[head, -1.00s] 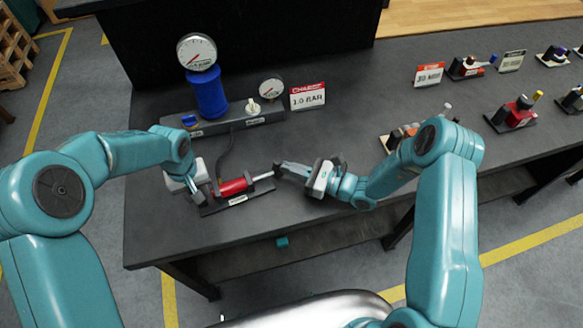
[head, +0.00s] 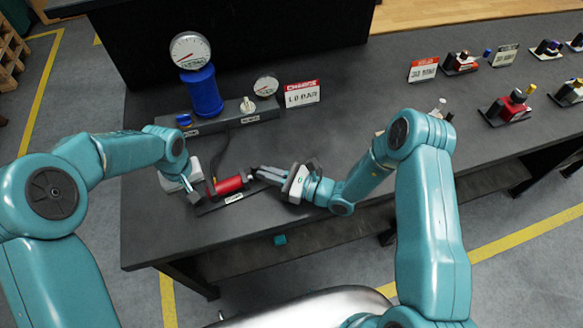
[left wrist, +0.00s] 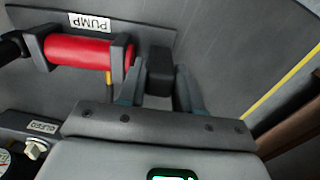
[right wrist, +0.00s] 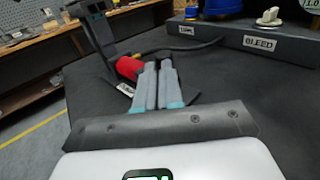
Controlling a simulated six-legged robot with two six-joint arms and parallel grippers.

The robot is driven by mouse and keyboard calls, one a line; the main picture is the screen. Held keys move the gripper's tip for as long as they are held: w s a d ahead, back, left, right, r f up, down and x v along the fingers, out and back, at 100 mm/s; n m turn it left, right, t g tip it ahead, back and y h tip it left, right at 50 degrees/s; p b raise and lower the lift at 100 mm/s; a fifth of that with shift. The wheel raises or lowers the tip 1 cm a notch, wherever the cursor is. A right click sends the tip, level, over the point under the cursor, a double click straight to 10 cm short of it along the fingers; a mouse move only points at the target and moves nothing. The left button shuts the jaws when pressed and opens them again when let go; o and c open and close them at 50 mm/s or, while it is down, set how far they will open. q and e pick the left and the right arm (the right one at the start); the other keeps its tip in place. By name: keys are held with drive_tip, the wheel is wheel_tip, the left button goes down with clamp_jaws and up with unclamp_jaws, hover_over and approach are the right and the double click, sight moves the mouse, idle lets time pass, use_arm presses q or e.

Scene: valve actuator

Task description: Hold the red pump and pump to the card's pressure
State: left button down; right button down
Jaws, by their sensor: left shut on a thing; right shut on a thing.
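The red pump (head: 229,184) lies on its dark base near the bench's front edge; it also shows in the left wrist view (left wrist: 75,52) and the right wrist view (right wrist: 128,68). My left gripper (head: 197,196) is shut on a dark block (left wrist: 160,75) at the pump's left end. My right gripper (head: 258,174) is shut at the pump's right end, close to the red barrel, on its handle; the fingers mostly hide it. The card (head: 302,93) reads 1.0 BAR. A large gauge (head: 190,50) tops the blue cylinder (head: 203,92); its needle points lower left. Its exact reading is unclear.
A dark block behind the pump carries a small gauge (head: 265,86), a white bleed knob (head: 247,105) and a blue valve knob (head: 183,119). A dark hose runs towards the pump. Other small stations and cards (head: 423,69) stand to the right.

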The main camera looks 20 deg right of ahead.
use_arm(q)
drive_tip(key=shift+s+d+f, duration=0.1)
use_arm(e)
drive_tip(key=v, duration=1.4)
idle(0.8)
use_arm(q)
drive_tip(key=c, duration=0.7)
unclamp_jaws()
use_arm(e)
drive_tip(key=shift+a, duration=0.1)
